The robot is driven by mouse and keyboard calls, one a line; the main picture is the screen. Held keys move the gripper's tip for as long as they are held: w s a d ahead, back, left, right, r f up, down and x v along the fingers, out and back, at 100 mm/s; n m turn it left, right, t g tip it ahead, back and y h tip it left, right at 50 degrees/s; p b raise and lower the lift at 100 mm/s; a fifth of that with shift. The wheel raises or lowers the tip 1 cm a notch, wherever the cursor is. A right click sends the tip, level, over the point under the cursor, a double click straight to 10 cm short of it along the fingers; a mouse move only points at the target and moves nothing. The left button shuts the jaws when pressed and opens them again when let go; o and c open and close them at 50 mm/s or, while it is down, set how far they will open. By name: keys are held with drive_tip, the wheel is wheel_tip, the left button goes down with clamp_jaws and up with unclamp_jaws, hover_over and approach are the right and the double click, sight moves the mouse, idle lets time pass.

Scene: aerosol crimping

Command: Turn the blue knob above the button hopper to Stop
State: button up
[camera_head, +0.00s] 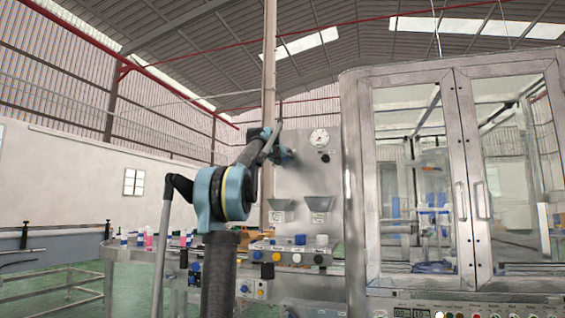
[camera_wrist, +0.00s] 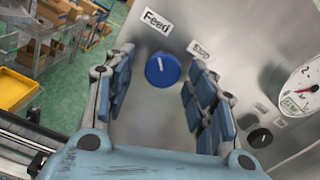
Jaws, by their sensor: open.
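The blue knob (camera_wrist: 163,70) sits on a grey metal panel in the wrist view. Its white pointer line leans towards the "Feed" label (camera_wrist: 157,22) at the upper left. A second, smaller label (camera_wrist: 199,50), too blurred to read surely, lies to the knob's upper right. My gripper (camera_wrist: 160,60) is open, with one blue-padded finger on each side of the knob and gaps between. In the head view my gripper (camera_head: 284,155) is at the panel, above a grey hopper (camera_head: 279,211), and hides the knob.
A pressure gauge (camera_head: 320,137) and a black knob (camera_head: 325,157) are right of my gripper. A second hopper (camera_head: 319,211) hangs beside the first. Below is a control box (camera_head: 290,256) with coloured knobs. A glass-doored cabinet (camera_head: 420,180) stands right. Shelves and a yellow bin (camera_wrist: 15,90) are left.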

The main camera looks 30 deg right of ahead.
drive_tip(key=c, duration=1.1)
drive_tip(key=shift+o, duration=0.2)
drive_tip(key=shift+m, duration=0.3)
drive_tip(key=m, duration=0.3)
drive_tip(key=shift+a+m, duration=0.1)
drive_tip(key=shift+m, duration=0.2)
drive_tip(key=m, duration=1.3)
drive_tip(key=shift+w+a+m, duration=0.1)
drive_tip(key=shift+w+m, duration=0.05)
drive_tip(key=shift+m, duration=0.15)
